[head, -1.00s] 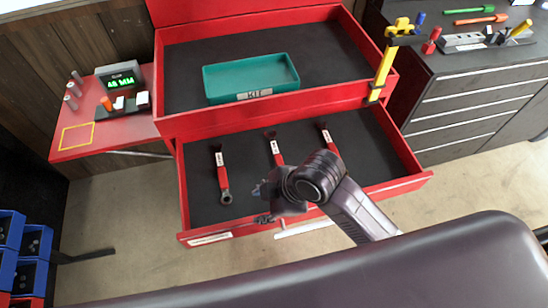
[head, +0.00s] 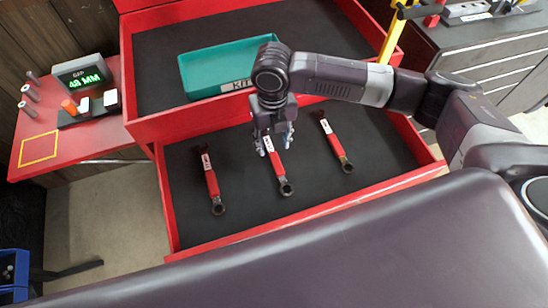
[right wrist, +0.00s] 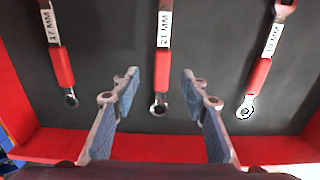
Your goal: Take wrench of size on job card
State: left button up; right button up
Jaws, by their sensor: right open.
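Three red-handled wrenches lie in the open drawer: a left one (head: 211,182), a middle one (head: 275,165) and a right one (head: 336,143). In the right wrist view, the left wrench (right wrist: 60,62) reads 17 MM and the middle wrench (right wrist: 164,62) reads 21 MM. The right wrench (right wrist: 258,75) has a label that looks like 19 MM, but is not sharp. My right gripper (head: 275,146) is open and empty above the middle wrench, whose handle shows between the fingers (right wrist: 160,80). The lit green display (head: 84,77) shows a size in MM; its digits are unclear. My left gripper is out of view.
A teal KIT tray (head: 205,91) sits in the red upper compartment behind the drawer (head: 390,180). A yellow upright post (head: 392,36) stands at the right. A red side shelf (head: 75,135) with a yellow-outlined square is at the left.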

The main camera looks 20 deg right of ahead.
aim_at(276, 161)
jog(key=f, duration=0.2)
jog(key=f+p, duration=0.1)
jog(key=f, duration=0.1)
jog(key=f+p, duration=0.1)
jog(key=f, duration=0.1)
jog(key=shift+s+d+f, duration=0.2)
jog(key=shift+s+d, duration=0.05)
jog(key=shift+s, duration=0.15)
jog(key=shift+f, duration=0.35)
jog(key=shift+c, duration=0.5)
grip_shut()
